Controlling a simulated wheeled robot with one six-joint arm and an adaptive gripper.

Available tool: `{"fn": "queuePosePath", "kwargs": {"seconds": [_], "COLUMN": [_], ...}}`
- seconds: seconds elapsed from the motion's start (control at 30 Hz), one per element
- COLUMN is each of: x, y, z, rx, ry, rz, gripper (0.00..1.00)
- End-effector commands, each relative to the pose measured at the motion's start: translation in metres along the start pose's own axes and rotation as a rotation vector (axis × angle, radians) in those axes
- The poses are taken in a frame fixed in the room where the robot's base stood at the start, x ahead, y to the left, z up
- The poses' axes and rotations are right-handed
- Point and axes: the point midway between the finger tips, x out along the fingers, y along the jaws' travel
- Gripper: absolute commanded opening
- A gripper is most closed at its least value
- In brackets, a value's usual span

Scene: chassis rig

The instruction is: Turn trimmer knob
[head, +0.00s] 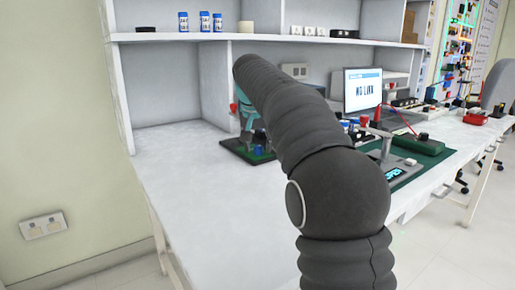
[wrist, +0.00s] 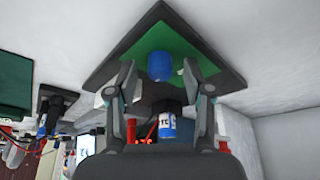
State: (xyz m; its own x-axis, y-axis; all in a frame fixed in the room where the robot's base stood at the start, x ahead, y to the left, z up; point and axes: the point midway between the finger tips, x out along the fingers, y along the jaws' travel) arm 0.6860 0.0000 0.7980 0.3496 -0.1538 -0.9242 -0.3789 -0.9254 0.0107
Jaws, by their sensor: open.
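A blue knob (wrist: 160,66) stands on a green board (wrist: 185,45) with a dark base. In the wrist view my gripper (wrist: 159,72) is open, with one fingertip on each side of the knob and a visible gap on both sides. I cannot tell how far down the knob the fingertips reach. In the head view the blue knob (head: 259,150) and the dark base (head: 236,147) show on the white bench at the left. My gripper (head: 247,118) is above the board there, partly hidden by my dark arm.
A laptop (head: 363,90) reading "NO LINK" and a green mat (head: 408,176) with devices are to the right. The bench (head: 185,190) is clear at front left.

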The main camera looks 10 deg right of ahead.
Motion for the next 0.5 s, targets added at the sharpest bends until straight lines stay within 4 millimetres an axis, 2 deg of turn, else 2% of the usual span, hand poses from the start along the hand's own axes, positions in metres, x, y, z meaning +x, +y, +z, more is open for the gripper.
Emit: {"fn": "queuePosePath", "kwargs": {"seconds": [0.33, 0.37, 0.5], "x": [0.0038, 0.0038, 0.0037], "y": [-0.0001, -0.0001, -0.0002], "z": [-0.0002, -0.0002, -0.0001], "rx": [0.0, 0.0, 0.0], "ry": [0.001, 0.001, 0.001], "rz": [0.0, 0.0, 0.0], "gripper": [0.51, 0.46, 0.11]}}
